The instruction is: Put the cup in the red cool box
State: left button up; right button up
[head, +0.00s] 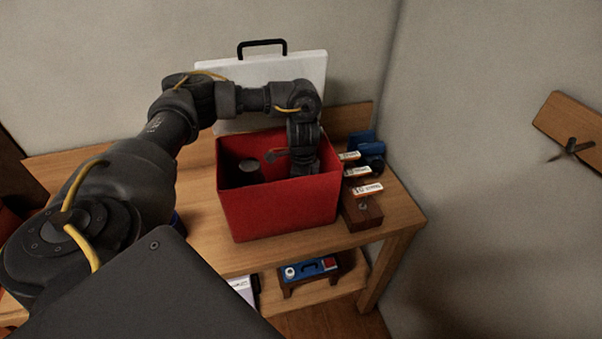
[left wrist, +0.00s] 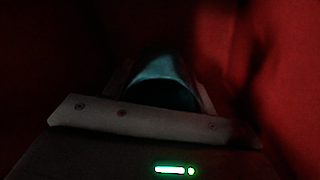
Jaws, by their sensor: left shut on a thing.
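The red cool box (head: 280,207) stands on the wooden table with its white lid (head: 270,75) raised at the back. My left arm reaches over it, and the wrist goes down inside near its right wall. The left gripper (left wrist: 160,92) is inside the box, shut on the cup (left wrist: 160,68), which looks bluish and dim in the left wrist view. Red walls surround it there. My right gripper is not in view.
A round grey thing (head: 251,166) shows inside the box at the left. Several small labelled boxes (head: 367,189) and a blue object (head: 365,142) lie right of the box. A blue-topped item (head: 308,266) sits on the lower shelf. A wall with a wooden hook board (head: 572,125) is right.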

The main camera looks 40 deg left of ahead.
pick_arm(q)
notch_tip(320, 180, down, 3)
jog(key=shift+s+f+b, duration=0.1)
jog(key=shift+f+b, duration=0.1)
jog(key=shift+b, duration=0.1)
jog(key=shift+f, duration=0.4)
jog(key=shift+f, duration=0.1)
jog(key=o, duration=1)
jog(key=shift+o, duration=0.2)
notch_tip(320, 180, up, 12)
jog(key=p, duration=0.1)
jog(key=shift+r, duration=0.2)
